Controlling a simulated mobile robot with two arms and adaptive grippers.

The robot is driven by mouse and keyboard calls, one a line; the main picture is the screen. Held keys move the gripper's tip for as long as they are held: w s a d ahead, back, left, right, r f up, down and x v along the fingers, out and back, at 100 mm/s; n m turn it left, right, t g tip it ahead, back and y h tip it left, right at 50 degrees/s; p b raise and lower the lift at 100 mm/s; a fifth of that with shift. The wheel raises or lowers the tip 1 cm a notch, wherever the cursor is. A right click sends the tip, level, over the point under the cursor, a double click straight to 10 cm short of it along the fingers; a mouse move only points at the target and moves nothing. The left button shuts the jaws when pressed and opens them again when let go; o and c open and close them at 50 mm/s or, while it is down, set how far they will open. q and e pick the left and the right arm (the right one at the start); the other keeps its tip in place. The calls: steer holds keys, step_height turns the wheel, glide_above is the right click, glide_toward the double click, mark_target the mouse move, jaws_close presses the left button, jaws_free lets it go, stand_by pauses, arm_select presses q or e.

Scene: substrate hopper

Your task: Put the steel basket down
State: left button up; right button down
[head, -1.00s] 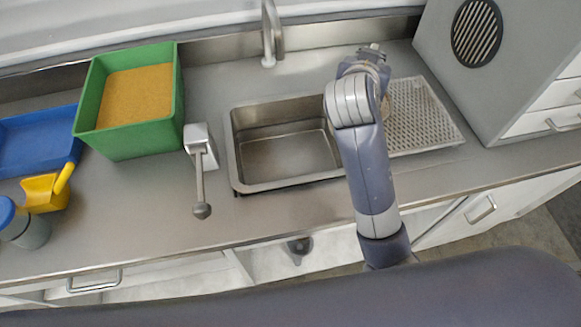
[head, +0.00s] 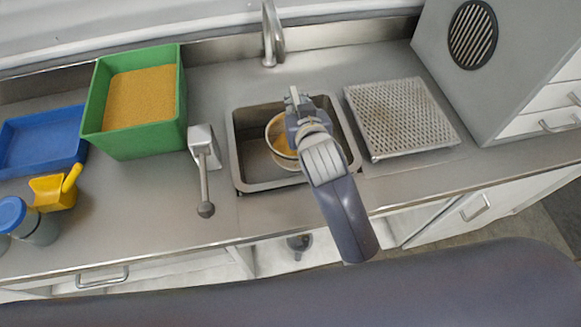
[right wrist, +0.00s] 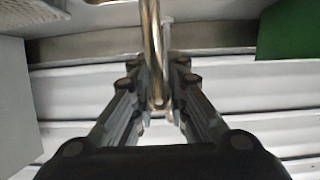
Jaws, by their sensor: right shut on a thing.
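The steel basket (head: 275,154) is a round metal rim with yellow-orange material inside, partly hidden by my right gripper and arm in the head view. My right gripper (head: 295,98) is shut on it, over the sink basin (head: 253,165). The basket appears within the basin's outline; I cannot tell whether it touches the bottom. In the right wrist view, a shiny metal rod reaches down to between the fingertips (right wrist: 160,105); I cannot tell whether it is the basket's handle or the tap. My left gripper is not in view.
A perforated tray (head: 400,118) lies right of the sink, empty. A tap (head: 272,35) stands behind the sink, and a lever (head: 204,180) at its left. A green bin (head: 135,140) of yellow grains, blue tray (head: 40,140), yellow scoop (head: 50,193) and blue-lidded jar (head: 35,228) stand left.

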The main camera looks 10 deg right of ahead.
steer(key=shift+s+a+f, duration=0.1)
steer(key=shift+a+f, duration=0.1)
steer(key=shift+f, duration=1.55)
steer(key=shift+a+f, duration=0.15)
steer(key=shift+f, duration=1.65)
steer(key=shift+s+a+f, duration=0.1)
steer(key=shift+a+f, duration=0.1)
steer(key=shift+f, duration=1.55)
steer(key=c, duration=2)
jaws_free()
steer(key=shift+f, duration=0.3)
steer(key=o, duration=0.4)
steer(key=shift+r, duration=0.1)
